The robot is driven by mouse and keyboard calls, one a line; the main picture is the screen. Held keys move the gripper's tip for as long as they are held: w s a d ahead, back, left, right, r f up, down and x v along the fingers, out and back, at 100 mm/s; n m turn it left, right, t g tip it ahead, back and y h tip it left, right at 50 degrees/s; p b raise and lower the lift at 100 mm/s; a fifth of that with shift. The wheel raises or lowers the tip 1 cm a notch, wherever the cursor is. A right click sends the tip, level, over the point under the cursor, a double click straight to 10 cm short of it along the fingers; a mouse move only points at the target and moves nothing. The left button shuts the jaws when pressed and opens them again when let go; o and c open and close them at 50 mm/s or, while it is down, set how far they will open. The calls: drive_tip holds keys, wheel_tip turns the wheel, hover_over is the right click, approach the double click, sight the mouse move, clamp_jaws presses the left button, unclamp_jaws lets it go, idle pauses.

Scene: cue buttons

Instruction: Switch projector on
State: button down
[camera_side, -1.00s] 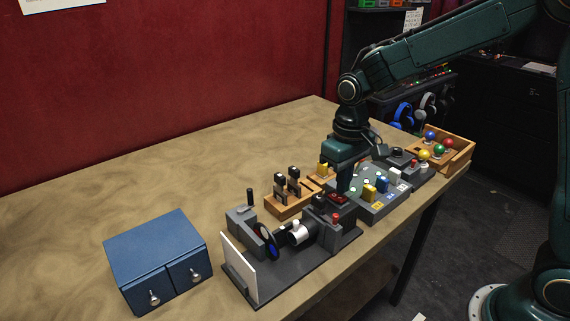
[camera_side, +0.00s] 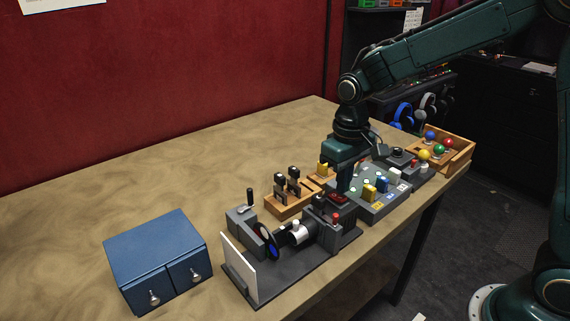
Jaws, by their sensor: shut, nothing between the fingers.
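The projector (camera_side: 322,234) is a dark grey unit on a flat grey base near the table's front edge. A silver lens barrel (camera_side: 300,233) points left toward a white screen (camera_side: 238,266). A red switch (camera_side: 338,198) shows on the box at its back, and a small red knob (camera_side: 335,217) sits on its right side. My gripper (camera_side: 343,188) points down, shut and empty, right at the back of the red switch. Whether its tips touch the switch cannot be told.
A blue two-drawer cabinet (camera_side: 150,250) stands at the left. A wooden block with black levers (camera_side: 290,195) is behind the projector. A grey panel with coloured buttons (camera_side: 385,205) and a wooden tray of coloured balls (camera_side: 460,160) are at the right. The table's back left is clear.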

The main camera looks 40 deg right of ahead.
sight(344, 198)
drive_tip(key=shift+f, duration=0.95)
idle(1.0)
drive_tip(key=shift+r, duration=3.5)
drive_tip(key=s+d+r+t, duration=0.2)
drive_tip(key=s+r, duration=0.1)
drive_tip(key=s, duration=0.7)
drive_tip(key=s+d+r+t, duration=0.2)
drive_tip(key=s+r+t, duration=0.1)
drive_tip(key=s, duration=0.8)
drive_tip(key=shift+r+t, duration=0.3)
drive_tip(key=shift+r, duration=0.15)
